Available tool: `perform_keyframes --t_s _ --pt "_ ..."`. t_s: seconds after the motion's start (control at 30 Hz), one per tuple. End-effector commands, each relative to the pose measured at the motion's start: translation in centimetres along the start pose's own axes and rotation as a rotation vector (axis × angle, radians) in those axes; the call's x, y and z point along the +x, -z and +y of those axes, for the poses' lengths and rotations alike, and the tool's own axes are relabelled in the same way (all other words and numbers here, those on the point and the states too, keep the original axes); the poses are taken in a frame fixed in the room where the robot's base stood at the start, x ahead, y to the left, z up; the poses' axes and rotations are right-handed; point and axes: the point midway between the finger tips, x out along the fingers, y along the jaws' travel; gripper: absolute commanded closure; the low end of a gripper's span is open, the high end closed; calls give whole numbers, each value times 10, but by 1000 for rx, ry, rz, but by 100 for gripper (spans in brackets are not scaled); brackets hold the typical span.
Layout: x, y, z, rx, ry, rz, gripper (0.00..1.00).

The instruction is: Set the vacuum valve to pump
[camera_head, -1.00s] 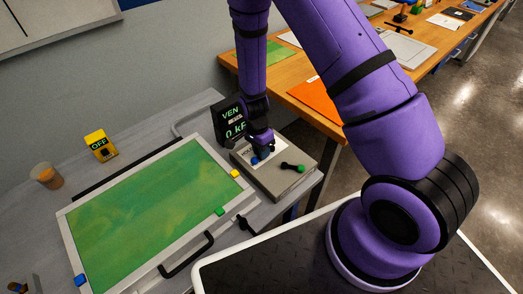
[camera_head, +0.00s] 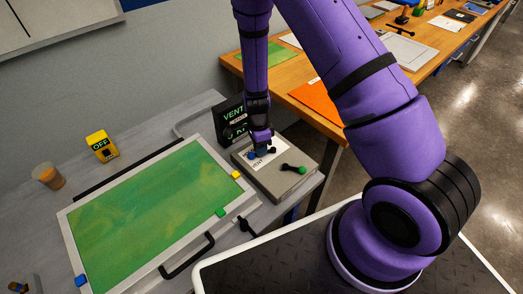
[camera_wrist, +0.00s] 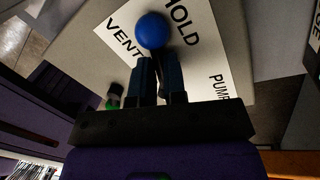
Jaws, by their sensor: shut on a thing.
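The vacuum valve is a lever with a blue ball knob (camera_wrist: 152,30) on a grey box (camera_head: 262,181). Its white label (camera_wrist: 205,65) reads VENT, HOLD and PUMP. In the wrist view the knob lies at the label's edge between VENT and HOLD, away from PUMP. My gripper (camera_wrist: 158,62) is shut on the valve lever just behind the knob, its fingers hiding part of the lever. In the head view my gripper (camera_head: 258,146) is over the box.
A second lever with a green knob (camera_head: 302,169) is on the box's right side. A green panel in a pale frame (camera_head: 105,184) fills the bench to the left. A yellow OFF box (camera_head: 101,146) and a cup (camera_head: 48,176) stand behind it.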

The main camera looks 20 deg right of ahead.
Motion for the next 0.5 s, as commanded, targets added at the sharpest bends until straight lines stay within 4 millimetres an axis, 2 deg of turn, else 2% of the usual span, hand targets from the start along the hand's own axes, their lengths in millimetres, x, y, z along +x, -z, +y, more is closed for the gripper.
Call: perform_keyframes --t_s 0.2,0.5 --pt "-2 2 -9 171 3 -34 100" --pt "-4 4 -16 333 3 -66 100"
